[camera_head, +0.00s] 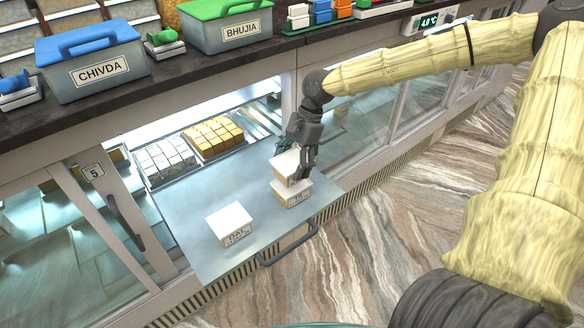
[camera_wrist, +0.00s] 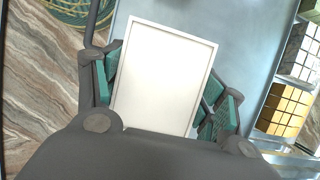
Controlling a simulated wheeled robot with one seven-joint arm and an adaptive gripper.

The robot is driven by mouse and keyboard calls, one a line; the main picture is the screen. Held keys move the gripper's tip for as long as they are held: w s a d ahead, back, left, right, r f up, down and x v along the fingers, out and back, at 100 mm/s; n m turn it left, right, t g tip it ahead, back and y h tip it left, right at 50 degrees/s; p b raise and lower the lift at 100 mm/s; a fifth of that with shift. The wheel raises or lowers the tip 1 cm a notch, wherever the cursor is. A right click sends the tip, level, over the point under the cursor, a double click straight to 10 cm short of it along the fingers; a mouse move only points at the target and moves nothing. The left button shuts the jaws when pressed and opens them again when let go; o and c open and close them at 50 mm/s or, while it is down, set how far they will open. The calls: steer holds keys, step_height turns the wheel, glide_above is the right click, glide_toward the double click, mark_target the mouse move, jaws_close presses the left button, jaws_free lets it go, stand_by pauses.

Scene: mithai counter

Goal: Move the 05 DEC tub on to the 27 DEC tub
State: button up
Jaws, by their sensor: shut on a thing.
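My gripper (camera_head: 296,166) is shut on a small white-lidded tub (camera_head: 284,163) with a tan body. In the wrist view the pale rectangular lid (camera_wrist: 165,75) of this held tub lies between my green-padded fingers (camera_wrist: 160,95). The held tub is directly over a second white-lidded tub (camera_head: 291,194) on the pulled-out steel shelf. Whether the two touch cannot be told. A third white-lidded tub (camera_head: 231,224) stands apart at the front left of the shelf. The dates on the tubs are too small to read, so I cannot tell which is which.
The steel shelf (camera_head: 195,243) has bare room between the tubs and around the third one. Trays of white sweets (camera_head: 165,161) and yellow sweets (camera_head: 213,136) lie behind. The door frame (camera_head: 289,95) and counter edge (camera_head: 200,56) are close to my arm.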

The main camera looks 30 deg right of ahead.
steer(key=shift+f, duration=1.15)
steer(key=shift+f, duration=0.45)
steer(key=o, duration=1.1)
steer(key=shift+r, duration=0.1)
steer(key=shift+r, duration=0.5)
steer(key=b+v, duration=0.1)
steer(key=v, duration=1)
steer(key=shift+d+r, duration=0.1)
steer(key=shift+r, duration=0.25)
